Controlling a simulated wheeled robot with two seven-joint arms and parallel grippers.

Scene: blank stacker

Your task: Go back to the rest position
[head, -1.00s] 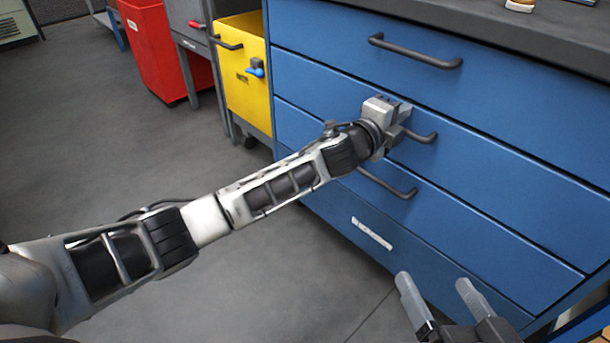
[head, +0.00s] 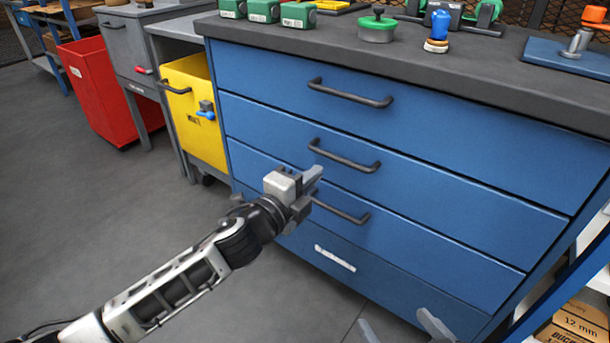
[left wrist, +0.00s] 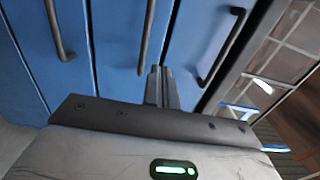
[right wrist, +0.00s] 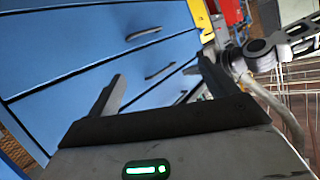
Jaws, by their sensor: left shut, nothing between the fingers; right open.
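My left gripper (head: 312,180) is in front of the blue drawer cabinet (head: 450,205), near its dark drawer handles. Its fingers are together with nothing between them, as the left wrist view (left wrist: 161,72) also shows. It looks apart from the handles, though the exact gap is hard to judge. My right gripper (head: 400,328) is at the bottom edge of the head view, in front of the cabinet's lower part. Its two fingers are spread and empty, also in the right wrist view (right wrist: 160,85). All the cabinet's drawers look shut.
A dark worktop (head: 440,70) on the cabinet carries green boxes (head: 263,11), a green round container (head: 377,28) and a blue-topped item (head: 438,30). A yellow bin (head: 197,125) and a red bin (head: 100,95) stand left. Grey floor (head: 90,230) is open at left.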

